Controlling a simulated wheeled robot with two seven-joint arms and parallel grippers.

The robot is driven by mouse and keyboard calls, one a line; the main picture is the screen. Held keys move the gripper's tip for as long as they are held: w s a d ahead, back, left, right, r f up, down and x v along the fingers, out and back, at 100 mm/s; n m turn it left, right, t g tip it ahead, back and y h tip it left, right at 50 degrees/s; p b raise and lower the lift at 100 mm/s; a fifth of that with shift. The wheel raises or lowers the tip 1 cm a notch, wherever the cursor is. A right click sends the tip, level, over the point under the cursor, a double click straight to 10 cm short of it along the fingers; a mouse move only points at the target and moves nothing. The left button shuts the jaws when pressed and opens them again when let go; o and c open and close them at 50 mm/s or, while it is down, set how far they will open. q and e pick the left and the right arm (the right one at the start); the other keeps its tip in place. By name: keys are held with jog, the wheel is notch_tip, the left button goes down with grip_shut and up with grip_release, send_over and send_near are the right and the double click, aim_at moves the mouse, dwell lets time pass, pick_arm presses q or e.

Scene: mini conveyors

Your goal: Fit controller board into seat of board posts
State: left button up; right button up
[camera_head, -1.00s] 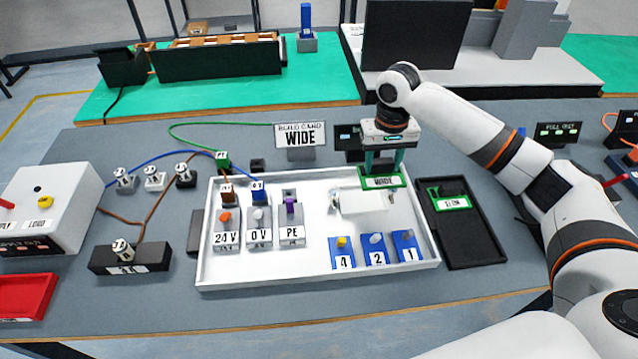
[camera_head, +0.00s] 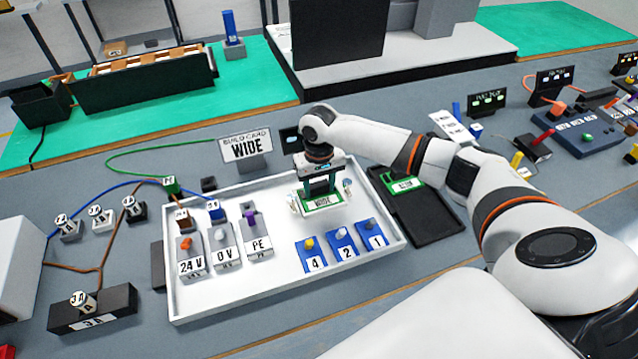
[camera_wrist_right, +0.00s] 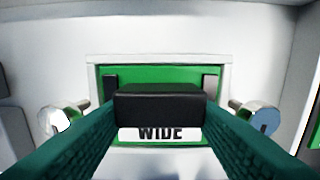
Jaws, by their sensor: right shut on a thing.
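The controller board is a green plate labelled WIDE (camera_head: 323,203) with a black block (camera_wrist_right: 160,105) on its face. My right gripper (camera_head: 321,186) is shut on that block, with one teal finger on each side in the right wrist view. The board (camera_wrist_right: 160,76) lies over the pale seat of the board posts (camera_wrist_right: 160,58), whose rim frames it at the back and sides. A silver round-headed pin stands on the left (camera_wrist_right: 62,118) and another on the right (camera_wrist_right: 256,118). Whether the board touches the seat's floor is hidden. My left gripper is not in view.
The white tray (camera_head: 178,303) also holds grey terminals 24V, 0V and PE (camera_head: 254,238) and blue blocks 4, 2 and 1 (camera_head: 343,244). A second green board (camera_head: 406,186) lies in a black tray (camera_head: 436,222) at the right. A WIDE build card (camera_head: 246,147) stands behind.

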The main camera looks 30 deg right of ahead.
aim_at(319, 186)
jog(key=o, duration=0.9)
jog(key=shift+f, duration=0.1)
jog(key=shift+c, duration=0.2)
jog(key=shift+o, duration=0.7)
notch_tip(319, 186, up, 12)
jog(key=shift+r, duration=0.2)
